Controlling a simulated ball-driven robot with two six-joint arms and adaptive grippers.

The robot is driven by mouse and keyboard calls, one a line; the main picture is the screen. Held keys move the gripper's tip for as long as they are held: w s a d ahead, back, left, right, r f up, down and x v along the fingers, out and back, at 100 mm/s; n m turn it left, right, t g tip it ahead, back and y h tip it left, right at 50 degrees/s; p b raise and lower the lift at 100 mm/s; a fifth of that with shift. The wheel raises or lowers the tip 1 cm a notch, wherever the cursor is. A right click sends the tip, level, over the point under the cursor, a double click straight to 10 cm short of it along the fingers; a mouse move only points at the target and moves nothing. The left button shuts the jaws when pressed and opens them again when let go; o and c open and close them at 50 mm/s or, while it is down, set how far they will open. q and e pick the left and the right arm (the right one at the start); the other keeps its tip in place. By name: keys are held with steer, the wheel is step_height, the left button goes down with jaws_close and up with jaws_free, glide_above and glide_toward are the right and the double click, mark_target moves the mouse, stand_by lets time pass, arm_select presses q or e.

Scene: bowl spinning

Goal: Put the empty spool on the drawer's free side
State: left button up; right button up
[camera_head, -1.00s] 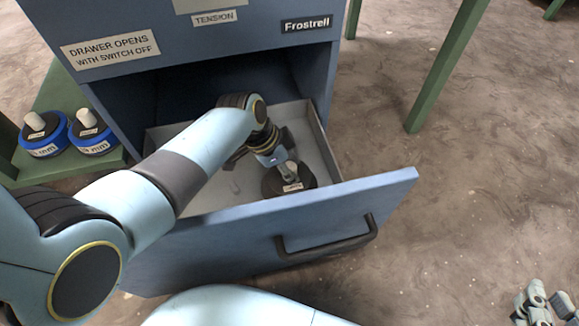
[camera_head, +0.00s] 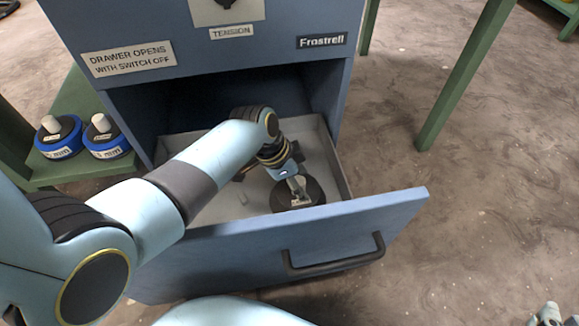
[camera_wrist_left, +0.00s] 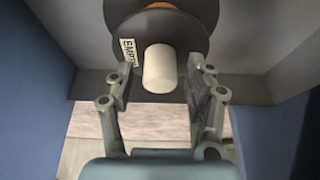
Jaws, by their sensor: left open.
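The empty spool (camera_head: 312,194) is a dark disc-shaped spool with a pale knob, in the right part of the open drawer (camera_head: 335,213). The wrist view shows the spool (camera_wrist_left: 185,22) with its label reading "EMPTY" and an orange-brown core between dark flanges. My left gripper (camera_head: 297,184) is over the spool. In the wrist view my left gripper (camera_wrist_left: 160,80) is open, with one finger on each side of the pale knob and gaps visible. My right gripper (camera_head: 549,313) is only partly in view at the bottom right; its jaws are unclear.
Two blue-rimmed spools (camera_head: 60,150) (camera_head: 108,149) sit on a green shelf at left. The blue cabinet (camera_head: 210,65) rises behind the drawer. The drawer handle (camera_head: 335,262) sticks out in front.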

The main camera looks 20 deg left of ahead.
mark_target(287, 190)
arm_select(q)
steer(key=p+v, duration=0.2)
steer(key=v, duration=0.2)
steer(key=shift+w, duration=0.15)
steer(key=s+a+r+n+y+p, duration=0.1)
steer(key=s+a+r+n, duration=0.4)
steer(key=s+r, duration=0.6)
steer(key=s+a+r+n+y+p, duration=0.2)
steer(key=s+a+r+n+p, duration=0.2)
steer(key=s+r, duration=0.8)
steer(key=shift+s+a+r+n+t+y, duration=0.3)
steer(key=shift+s+a+n+t, duration=0.1)
steer(key=shift+s+a+n, duration=0.3)
arm_select(e)
steer(key=s+d+r+g, duration=0.1)
steer(key=s+r+g, duration=0.3)
steer(key=g, duration=0.6)
steer(key=shift+s+r+m+g+h, duration=0.3)
steer(key=shift+s+r+g+h, duration=0.1)
steer(key=shift+r, duration=0.25)
arm_select(q)
steer(key=shift+d, duration=0.1)
arm_select(e)
steer(key=shift+w, duration=0.1)
arm_select(q)
steer(key=shift+s, duration=0.1)
arm_select(e)
steer(key=shift+r, duration=0.1)
